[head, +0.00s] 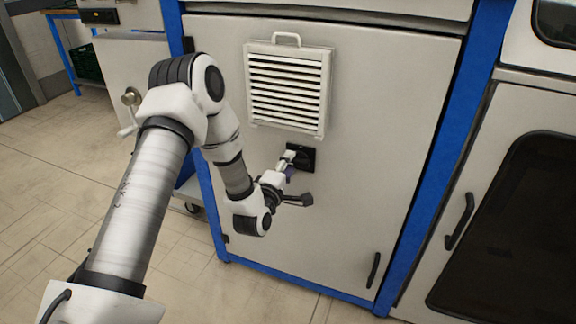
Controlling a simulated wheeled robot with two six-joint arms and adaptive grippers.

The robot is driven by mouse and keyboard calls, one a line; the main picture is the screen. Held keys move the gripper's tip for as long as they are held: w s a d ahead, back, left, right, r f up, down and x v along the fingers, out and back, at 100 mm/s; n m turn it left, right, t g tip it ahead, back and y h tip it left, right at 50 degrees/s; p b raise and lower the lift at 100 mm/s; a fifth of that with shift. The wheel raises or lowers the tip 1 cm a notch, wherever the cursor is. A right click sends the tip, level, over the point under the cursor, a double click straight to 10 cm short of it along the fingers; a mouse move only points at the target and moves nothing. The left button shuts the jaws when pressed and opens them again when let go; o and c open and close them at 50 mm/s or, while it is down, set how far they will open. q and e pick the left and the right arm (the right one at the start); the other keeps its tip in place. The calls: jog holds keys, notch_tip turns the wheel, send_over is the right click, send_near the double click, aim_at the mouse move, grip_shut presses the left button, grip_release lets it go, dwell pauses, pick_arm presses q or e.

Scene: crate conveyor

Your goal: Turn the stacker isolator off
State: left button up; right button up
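The isolator shows as a black square plate (305,158) on the light grey cabinet door, just below the white louvred vent. A small pale piece lies over the plate's left part; I cannot tell whether it is the isolator's handle or part of my gripper. My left arm comes in from the lower left and bends down to the door. My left gripper (290,184) is right at the isolator, at its lower left. Its fingers are small and partly hidden by the wrist, so its opening and any contact are unclear. My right gripper is out of view.
The white louvred vent (289,87) with a top handle sits above the isolator. Blue posts frame the cabinet door (385,160), which has a black handle (373,270) at lower right. A dark-windowed machine stands right. Floor is open at left.

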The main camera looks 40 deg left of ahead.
pick_arm(q)
jog(key=v, duration=1.2)
dwell(0.4)
